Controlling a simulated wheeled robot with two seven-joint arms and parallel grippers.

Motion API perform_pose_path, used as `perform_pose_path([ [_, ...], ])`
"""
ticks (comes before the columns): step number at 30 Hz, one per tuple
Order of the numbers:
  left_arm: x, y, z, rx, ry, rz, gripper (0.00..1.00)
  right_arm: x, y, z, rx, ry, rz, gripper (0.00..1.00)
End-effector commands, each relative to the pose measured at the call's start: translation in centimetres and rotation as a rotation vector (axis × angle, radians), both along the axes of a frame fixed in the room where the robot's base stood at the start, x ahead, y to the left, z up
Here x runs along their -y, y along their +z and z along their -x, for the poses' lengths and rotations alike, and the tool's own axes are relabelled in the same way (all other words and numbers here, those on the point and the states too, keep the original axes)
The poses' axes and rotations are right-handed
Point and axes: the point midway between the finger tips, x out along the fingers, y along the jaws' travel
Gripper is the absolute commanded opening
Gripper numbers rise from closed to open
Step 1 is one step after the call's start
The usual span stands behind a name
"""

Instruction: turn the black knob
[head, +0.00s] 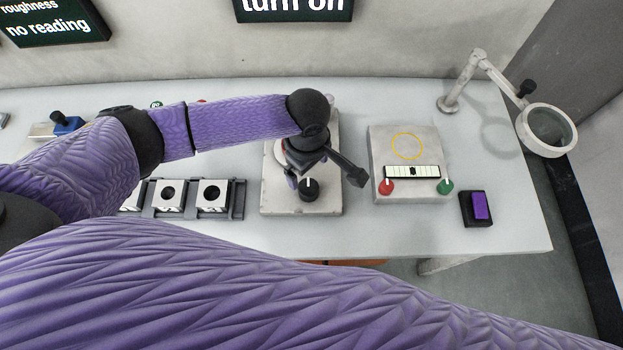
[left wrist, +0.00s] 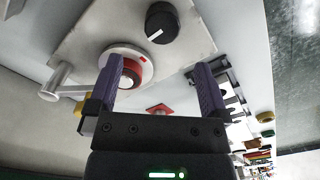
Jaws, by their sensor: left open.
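The black knob (head: 309,190) sits at the front of a pale plate (head: 275,203) on the bench. A white line on its top points toward the back of the bench. My left gripper (head: 306,170) is over the plate, just behind and above the knob, and hides part of the plate. In the left wrist view the knob (left wrist: 161,22) is beyond the open fingertips (left wrist: 156,66), apart from them, with nothing held. A red round part on a white disc (left wrist: 130,72) lies near one finger. My right gripper is not in view.
Right of the plate is a panel (head: 381,150) with a gauge, a red knob and a green knob. A purple button (head: 480,206) and a magnifier lamp (head: 546,128) stand farther right. A rack of pale blocks (head: 238,203) is left. A screen (head: 293,8) reads "turn on".

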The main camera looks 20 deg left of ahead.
Motion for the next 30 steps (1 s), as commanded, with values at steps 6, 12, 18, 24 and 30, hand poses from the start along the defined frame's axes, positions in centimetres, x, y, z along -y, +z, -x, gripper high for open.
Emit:
perform_pose_path([
  [6,0.0,-5.7,0.1,-0.002,-0.001,-0.002,1.0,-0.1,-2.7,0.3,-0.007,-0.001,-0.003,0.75],
  [12,0.0,-8.5,0.1,-0.003,-0.001,-0.001,1.0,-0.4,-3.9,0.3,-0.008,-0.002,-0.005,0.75],
  [18,0.0,-8.7,0.1,-0.001,-0.001,0.0,1.0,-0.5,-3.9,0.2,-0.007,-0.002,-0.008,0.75],
  [24,0.0,-8.7,0.1,-0.001,-0.001,0.0,0.79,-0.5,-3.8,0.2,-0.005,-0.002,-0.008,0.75],
  [30,0.0,-8.7,0.1,-0.001,-0.001,0.0,0.36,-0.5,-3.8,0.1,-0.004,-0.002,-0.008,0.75],
])
